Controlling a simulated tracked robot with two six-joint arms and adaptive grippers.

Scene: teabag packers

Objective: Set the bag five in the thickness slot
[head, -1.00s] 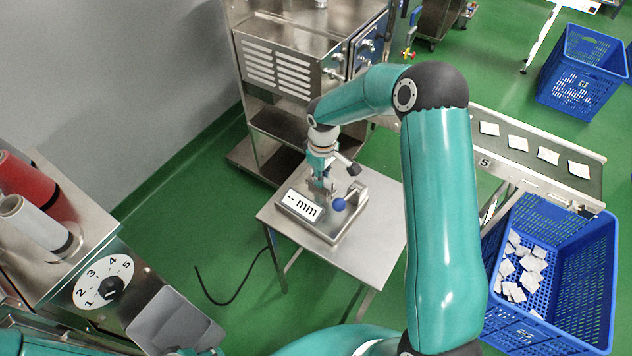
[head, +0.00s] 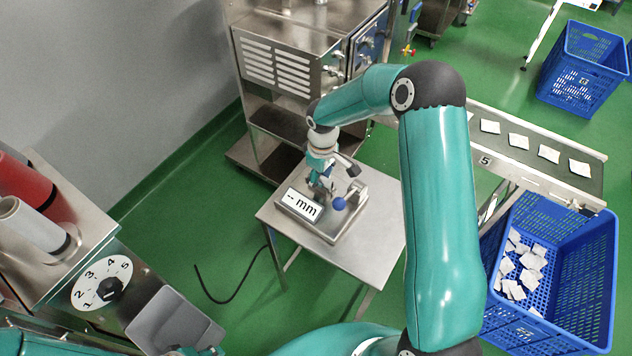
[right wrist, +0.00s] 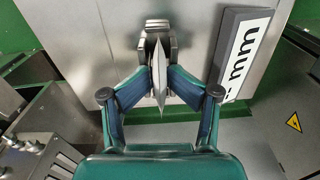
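My right gripper (head: 326,186) is over the thickness gauge (head: 345,222) on the small steel table. In the right wrist view, its two blue-padded fingers (right wrist: 158,82) are closed on a thin white teabag (right wrist: 158,62), seen edge-on and standing upright. The bag's far end is close to the gauge's metal jaws (right wrist: 156,32); I cannot tell whether it is inside the slot. In the head view, the white bag (head: 341,184) shows partly beside the fingers. The display (head: 302,205) reads "-- mm". Only a bit of my left gripper shows at the bottom left edge.
A blue ball knob (head: 338,203) is at the gauge's front. A conveyor (head: 545,182) marked 5 carries several bags at the right. A blue crate (head: 600,240) below it holds loose bags. A dial machine (head: 102,283) and grey bin (head: 172,322) are at the left.

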